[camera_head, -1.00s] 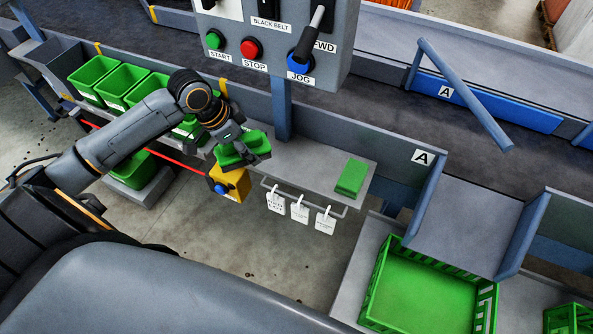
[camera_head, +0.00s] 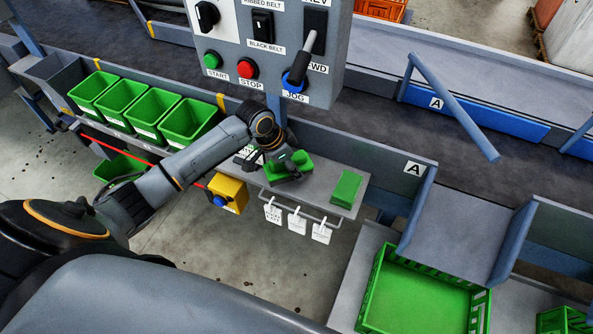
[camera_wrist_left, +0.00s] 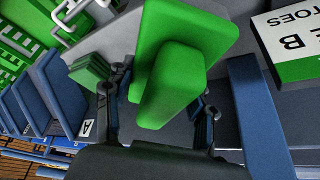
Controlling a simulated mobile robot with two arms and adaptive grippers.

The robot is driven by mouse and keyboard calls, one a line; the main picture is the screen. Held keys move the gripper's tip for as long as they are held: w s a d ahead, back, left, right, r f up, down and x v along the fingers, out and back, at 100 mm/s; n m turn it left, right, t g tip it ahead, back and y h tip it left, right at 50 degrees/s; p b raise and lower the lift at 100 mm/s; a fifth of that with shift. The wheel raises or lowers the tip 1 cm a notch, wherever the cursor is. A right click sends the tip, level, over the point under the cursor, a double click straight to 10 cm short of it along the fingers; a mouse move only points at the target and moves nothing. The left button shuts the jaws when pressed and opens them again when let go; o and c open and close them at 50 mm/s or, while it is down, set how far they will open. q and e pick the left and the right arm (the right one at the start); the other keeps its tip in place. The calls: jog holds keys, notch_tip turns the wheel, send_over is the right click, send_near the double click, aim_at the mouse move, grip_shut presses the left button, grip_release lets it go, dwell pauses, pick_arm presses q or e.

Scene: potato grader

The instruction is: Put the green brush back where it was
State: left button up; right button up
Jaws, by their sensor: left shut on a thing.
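The green brush (camera_head: 299,167) is in my left gripper (camera_head: 287,163), over the grey shelf (camera_head: 318,182) below the control box. In the left wrist view the brush (camera_wrist_left: 170,85) fills the middle, a wide flat part with a thick block on it. The fingers of my left gripper (camera_wrist_left: 160,120) are on either side of the block. I cannot tell whether the brush touches the shelf. My right gripper is not in view.
A label card (camera_head: 249,156) stands left of the brush, near my wrist. White tags (camera_head: 296,224) hang from the front rail. A yellow box with a blue button (camera_head: 228,195) is left. The control box (camera_head: 262,50) is above.

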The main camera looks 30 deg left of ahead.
pick_arm(q)
jog(key=shift+w+d+f, duration=0.15)
jog(key=shift+d+f, duration=0.05)
jog(key=shift+f, duration=0.1)
jog(key=f, duration=0.1)
jog(key=f+p, duration=0.1)
jog(key=f, duration=0.1)
jog(key=shift+w+d, duration=0.1)
jog(key=shift+d, duration=0.15)
jog(key=shift+f, duration=0.3)
jog(key=o, duration=1.2)
jog(key=shift+f, duration=0.1)
jog(key=v, duration=1.2)
jog(key=shift+b, duration=0.4)
